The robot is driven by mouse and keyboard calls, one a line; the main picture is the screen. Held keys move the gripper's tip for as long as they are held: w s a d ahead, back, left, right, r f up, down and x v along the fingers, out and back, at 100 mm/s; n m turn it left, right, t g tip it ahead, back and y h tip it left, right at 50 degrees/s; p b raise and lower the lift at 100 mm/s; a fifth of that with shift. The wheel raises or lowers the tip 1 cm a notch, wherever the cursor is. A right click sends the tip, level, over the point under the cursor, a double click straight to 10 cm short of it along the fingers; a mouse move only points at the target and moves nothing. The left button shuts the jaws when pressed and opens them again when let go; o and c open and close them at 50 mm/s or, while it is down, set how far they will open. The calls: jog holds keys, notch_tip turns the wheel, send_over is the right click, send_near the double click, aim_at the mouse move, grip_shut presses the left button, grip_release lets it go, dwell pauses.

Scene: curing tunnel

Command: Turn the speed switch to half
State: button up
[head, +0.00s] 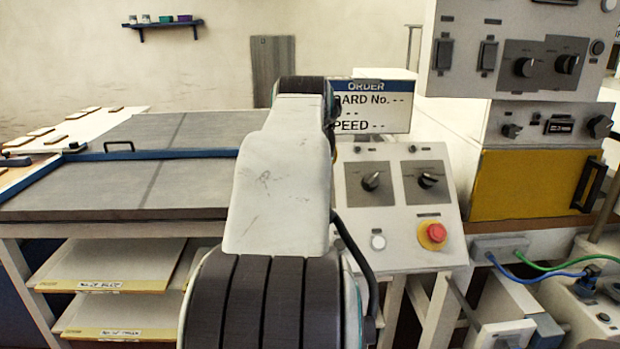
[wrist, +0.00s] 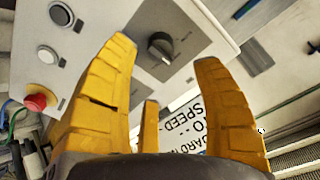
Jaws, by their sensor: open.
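In the head view a sloped white control panel (head: 402,218) has two dark rotary switches on grey plates, a left one (head: 371,181) and a right one (head: 428,180). Their labels are too small to read, so I cannot tell which sets speed. In the wrist view a dark rotary switch (wrist: 161,47) on a grey plate shows beyond and between my gripper's (wrist: 165,54) yellow fingertips, apart from them. My gripper is open and empty. In the head view my arm hides it. An order sign (head: 370,112) with a SPEED line stands behind the panel.
The panel also has a red button (head: 433,235) and a white button (head: 378,242). A grey cabinet (head: 465,40) with more knobs hangs at upper right, above a yellow-fronted box (head: 525,184). A grey conveyor bed (head: 110,195) lies left of my arm.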

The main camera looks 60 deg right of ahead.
jog(key=shift+v, duration=2.3)
jog(key=shift+f, duration=0.1)
